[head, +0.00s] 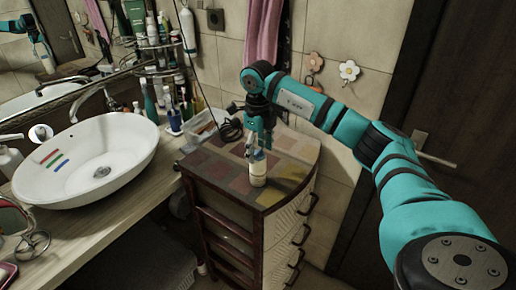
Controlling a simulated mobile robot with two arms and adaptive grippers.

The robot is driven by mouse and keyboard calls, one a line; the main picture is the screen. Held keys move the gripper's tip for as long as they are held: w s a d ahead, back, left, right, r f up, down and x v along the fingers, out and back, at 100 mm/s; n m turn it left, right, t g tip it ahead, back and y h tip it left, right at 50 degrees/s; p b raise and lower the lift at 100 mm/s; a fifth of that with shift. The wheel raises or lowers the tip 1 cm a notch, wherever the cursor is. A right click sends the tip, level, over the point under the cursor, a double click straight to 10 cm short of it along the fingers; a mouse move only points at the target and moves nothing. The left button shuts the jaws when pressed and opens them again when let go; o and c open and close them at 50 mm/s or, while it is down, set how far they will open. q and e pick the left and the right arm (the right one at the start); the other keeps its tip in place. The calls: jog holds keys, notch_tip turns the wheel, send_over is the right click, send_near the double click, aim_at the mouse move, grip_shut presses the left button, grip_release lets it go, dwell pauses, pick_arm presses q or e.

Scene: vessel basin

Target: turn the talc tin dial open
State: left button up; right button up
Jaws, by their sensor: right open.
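The talc tin (258,174) is a small, pale upright cylinder with a yellowish lower part. It stands on the patterned top of the wooden cabinet, near its front. My right gripper (259,149) points down from above, open, with its fingertips at the tin's top. The fingers hide the dial, so its setting does not show. I cannot tell whether the fingers touch the tin. My left gripper is not in view.
A clear box (203,127) and a dark coiled cable (231,130) lie behind the tin on the cabinet (215,166). A white basin (125,150) stands on the counter to the left. The cabinet top in front of the box is mostly clear.

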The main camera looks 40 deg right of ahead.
aim_at(258, 151)
notch_tip(258, 151, up, 12)
dwell(0.5)
